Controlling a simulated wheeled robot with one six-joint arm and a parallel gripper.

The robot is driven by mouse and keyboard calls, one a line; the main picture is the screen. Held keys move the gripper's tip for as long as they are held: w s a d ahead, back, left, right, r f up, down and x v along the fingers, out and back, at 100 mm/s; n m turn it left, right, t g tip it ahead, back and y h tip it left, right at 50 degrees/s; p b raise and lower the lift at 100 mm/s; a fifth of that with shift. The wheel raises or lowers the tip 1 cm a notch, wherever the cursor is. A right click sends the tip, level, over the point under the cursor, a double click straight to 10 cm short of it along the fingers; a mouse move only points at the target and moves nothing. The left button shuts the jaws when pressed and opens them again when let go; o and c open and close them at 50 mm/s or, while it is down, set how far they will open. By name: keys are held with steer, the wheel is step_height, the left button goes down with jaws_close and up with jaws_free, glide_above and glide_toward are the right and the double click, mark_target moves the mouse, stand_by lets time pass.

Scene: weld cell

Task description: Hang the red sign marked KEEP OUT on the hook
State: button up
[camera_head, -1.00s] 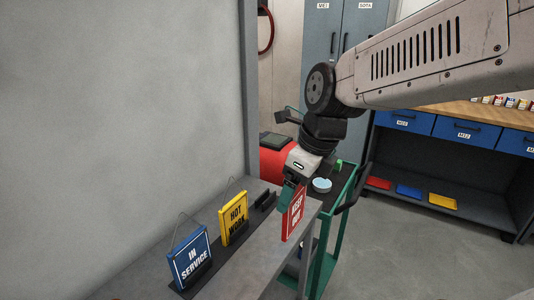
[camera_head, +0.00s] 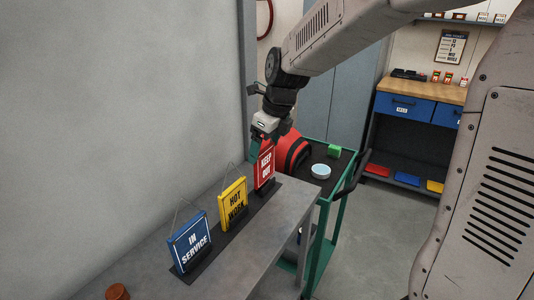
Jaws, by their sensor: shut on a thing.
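The red KEEP OUT sign (camera_head: 265,168) is upright at the far end of the row of signs, over the dark rack (camera_head: 238,217) on the grey bench. My gripper (camera_head: 263,142) is shut on its top edge. I cannot tell whether the sign's bottom touches the rack. The yellow HOT WORK sign (camera_head: 233,202) and the blue IN SERVICE sign (camera_head: 189,243) stand in the rack nearer to me, each with a wire loop on top. I cannot make out the hook in this view.
A green cart (camera_head: 322,228) stands right of the bench (camera_head: 262,240), carrying a white-blue round dish (camera_head: 320,171) and a green block (camera_head: 334,151). A red rounded object (camera_head: 293,150) is behind my gripper. A brown round item (camera_head: 117,292) sits at the bench's near end. The grey wall (camera_head: 110,110) borders the left.

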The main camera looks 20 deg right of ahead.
mark_target(266, 155)
steer(key=shift+s+f, duration=0.2)
steer(key=shift+f, duration=1)
steer(key=shift+f, duration=0.3)
steer(key=o, duration=1.1)
steer(key=shift+o, duration=0.2)
steer(key=shift+r, duration=0.15)
